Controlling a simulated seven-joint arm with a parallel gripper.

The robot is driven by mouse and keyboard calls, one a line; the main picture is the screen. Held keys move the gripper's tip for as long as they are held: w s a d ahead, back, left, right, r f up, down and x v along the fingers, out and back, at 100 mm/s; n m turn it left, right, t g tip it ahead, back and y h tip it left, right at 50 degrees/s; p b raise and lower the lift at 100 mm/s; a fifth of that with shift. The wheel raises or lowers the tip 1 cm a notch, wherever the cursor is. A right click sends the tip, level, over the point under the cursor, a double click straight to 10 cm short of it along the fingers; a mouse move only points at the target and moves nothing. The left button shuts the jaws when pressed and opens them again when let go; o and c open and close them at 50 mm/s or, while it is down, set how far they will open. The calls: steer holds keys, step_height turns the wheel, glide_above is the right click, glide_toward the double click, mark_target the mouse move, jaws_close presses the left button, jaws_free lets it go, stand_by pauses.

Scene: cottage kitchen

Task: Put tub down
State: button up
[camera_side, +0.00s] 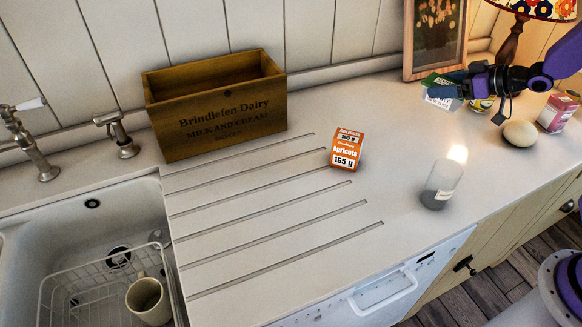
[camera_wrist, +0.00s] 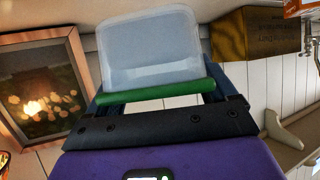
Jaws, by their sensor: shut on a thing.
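The tub (camera_side: 440,98) is a small, pale, translucent container with a green side or lid and a label. My gripper (camera_side: 452,84) is shut on the tub, in front of the framed picture at the back right. The tub looks held above the counter, though the side view does not make its height clear. In the wrist view the tub (camera_wrist: 150,48) sticks out beyond the fingers, its green strip lying between them. The wrist view shows the tub tilted in the picture, and the fingers partly hide its edges.
The worktop (camera_side: 285,235) has bare room at the front and middle. An apricots box (camera_side: 346,150), a glass jar (camera_side: 440,185), a round stone-like object (camera_side: 520,134) and a pink box (camera_side: 556,114) stand on it. A wooden crate (camera_side: 216,118) is by the wall, and the sink (camera_side: 70,225) is left.

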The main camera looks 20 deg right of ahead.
steer(key=a+r+n+g+y, duration=0.2)
steer(key=a+n+y, duration=0.2)
steer(key=a, duration=1.8)
steer(key=s+a+n+g+y, duration=0.1)
steer(key=s+a+n, duration=0.1)
steer(key=s+a, duration=0.35)
steer(key=s+a+r+n+g+y, duration=0.1)
steer(key=s+a+g, duration=0.1)
steer(key=a, duration=0.6)
steer(key=s+a+n+g+y, duration=0.1)
steer(key=s+a+n, duration=0.15)
steer(key=a, duration=0.35)
steer(key=shift+m+g, duration=0.25)
steer(key=shift+g, duration=0.05)
steer(key=w+a+f, duration=0.8)
steer(key=w+a, duration=0.1)
steer(key=shift+f, duration=0.3)
steer(key=shift+w+a+f, duration=0.4)
steer(key=shift+w+f, duration=0.05)
steer(key=shift+f, duration=1.65)
steer(key=shift+f, duration=0.15)
